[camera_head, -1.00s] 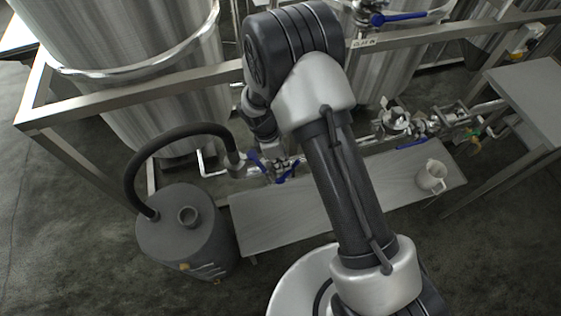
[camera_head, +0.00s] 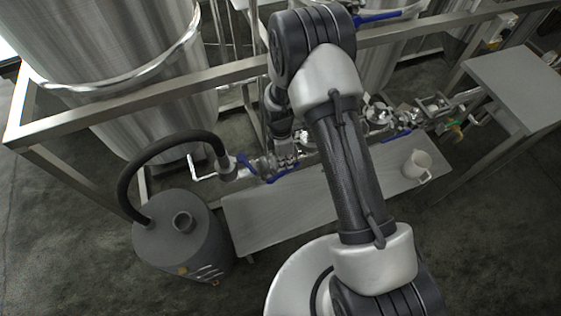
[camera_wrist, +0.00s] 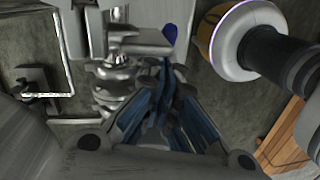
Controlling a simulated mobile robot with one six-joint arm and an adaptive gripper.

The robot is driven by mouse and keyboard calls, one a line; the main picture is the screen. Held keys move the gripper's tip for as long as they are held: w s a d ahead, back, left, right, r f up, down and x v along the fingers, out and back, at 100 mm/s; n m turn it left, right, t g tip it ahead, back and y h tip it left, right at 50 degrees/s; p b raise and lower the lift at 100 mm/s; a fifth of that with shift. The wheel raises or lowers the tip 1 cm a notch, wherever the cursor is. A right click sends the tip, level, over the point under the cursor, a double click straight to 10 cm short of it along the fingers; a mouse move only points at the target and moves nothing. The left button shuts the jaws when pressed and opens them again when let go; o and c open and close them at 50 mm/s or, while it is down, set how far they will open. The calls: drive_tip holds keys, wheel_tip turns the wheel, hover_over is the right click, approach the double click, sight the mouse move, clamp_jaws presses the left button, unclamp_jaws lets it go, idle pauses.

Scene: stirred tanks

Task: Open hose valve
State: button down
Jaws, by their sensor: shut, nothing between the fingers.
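A thick black hose (camera_head: 150,150) arches from a grey drum to a metal fitting on the pipework. Beside its end are valve levers with blue handles, one nearer the hose (camera_head: 247,164) and one lower and to the right (camera_head: 281,174). My gripper (camera_wrist: 166,92) is shut and empty beside a metal valve body (camera_wrist: 117,80) in the wrist view. A blue handle tip (camera_wrist: 170,34) shows just beyond the fingers, partly hidden. In the head view my gripper (camera_head: 284,160) is over the right-hand lever. I cannot tell whether it touches the lever.
The grey drum (camera_head: 183,240) stands on the floor at left. A steel frame rail (camera_head: 150,100) crosses before the tanks (camera_head: 120,40). A table (camera_head: 515,85) stands at right.

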drive_tip(key=shift+w+d+f, duration=0.1)
drive_tip(key=shift+d+f, duration=0.1)
drive_tip(key=shift+d, duration=0.1)
idle(0.4)
